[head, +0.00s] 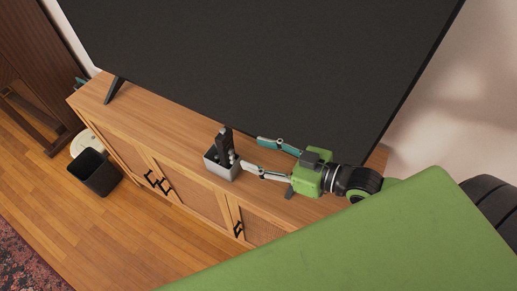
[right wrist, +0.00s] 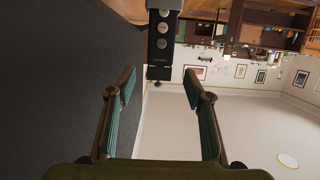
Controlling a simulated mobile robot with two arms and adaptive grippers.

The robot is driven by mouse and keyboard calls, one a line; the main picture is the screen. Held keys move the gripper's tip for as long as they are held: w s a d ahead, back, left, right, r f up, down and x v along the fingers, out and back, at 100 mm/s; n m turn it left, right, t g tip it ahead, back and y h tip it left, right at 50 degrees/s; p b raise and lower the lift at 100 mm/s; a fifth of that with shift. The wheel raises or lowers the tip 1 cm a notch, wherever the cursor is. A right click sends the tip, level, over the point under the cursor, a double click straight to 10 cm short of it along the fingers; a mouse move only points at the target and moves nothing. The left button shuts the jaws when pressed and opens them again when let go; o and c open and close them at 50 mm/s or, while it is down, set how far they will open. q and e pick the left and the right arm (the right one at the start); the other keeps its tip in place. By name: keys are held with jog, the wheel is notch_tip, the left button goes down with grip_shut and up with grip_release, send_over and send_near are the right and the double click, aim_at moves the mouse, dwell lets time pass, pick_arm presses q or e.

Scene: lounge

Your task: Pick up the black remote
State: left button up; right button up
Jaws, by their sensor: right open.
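The black remote (head: 226,138) stands upright, leaning slightly, in a small grey holder (head: 221,172) on the wooden cabinet. Its lower part is hidden by the holder. In the right wrist view a black remote with round silver buttons (right wrist: 161,50) hangs in from the top centre, its end near the gap between the fingertips. My right gripper (head: 251,153) is open and empty, just right of the remote, its fingers pointing at it. Its two teal-padded fingers (right wrist: 160,80) are spread apart in the right wrist view, with no clear contact on the remote. My left gripper is not in view.
The large dark TV (head: 260,65) rises close behind the holder and my right gripper. The cabinet top (head: 150,118) left of the holder is clear. A black bin (head: 94,180) and a round white thing (head: 82,142) are on the floor at left.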

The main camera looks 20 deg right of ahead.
aim_at(229, 144)
jog(key=b+x, duration=0.2)
jog(key=x, duration=0.3)
jog(key=shift+f+b, duration=0.1)
jog(key=shift+b, duration=0.2)
jog(key=shift+w+a+f, duration=0.1)
jog(key=shift+w+a, duration=0.35)
jog(key=shift+w, duration=0.1)
jog(key=shift+x, duration=1)
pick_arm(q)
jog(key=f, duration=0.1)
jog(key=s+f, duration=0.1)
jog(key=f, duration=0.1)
pick_arm(e)
jog(key=c, duration=1)
jog(key=shift+o, duration=0.2)
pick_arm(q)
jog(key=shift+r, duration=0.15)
